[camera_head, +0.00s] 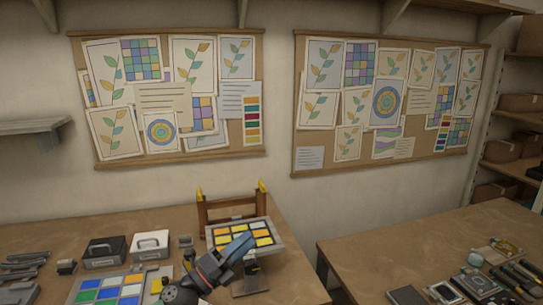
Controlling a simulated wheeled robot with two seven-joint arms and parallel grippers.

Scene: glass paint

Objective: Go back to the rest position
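My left gripper (238,247) shows at the bottom centre of the head view, dark with a blue-grey end, reaching up and to the right from the lower edge. It overlaps the front of a framed panel of yellow, orange and white squares (262,233). I cannot tell whether it touches the panel, and its fingers are too small and dark to read. The panel sits tilted at a wooden stand with yellow tips (229,202) on the left workbench (170,222). My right gripper is not in view.
A panel of blue and green squares (105,290) lies at the lower left. Behind it stand a black box (104,251) and a white box (150,245). Dark tools lie at far left. The right table (400,245) has tools at its front right; its back left is clear.

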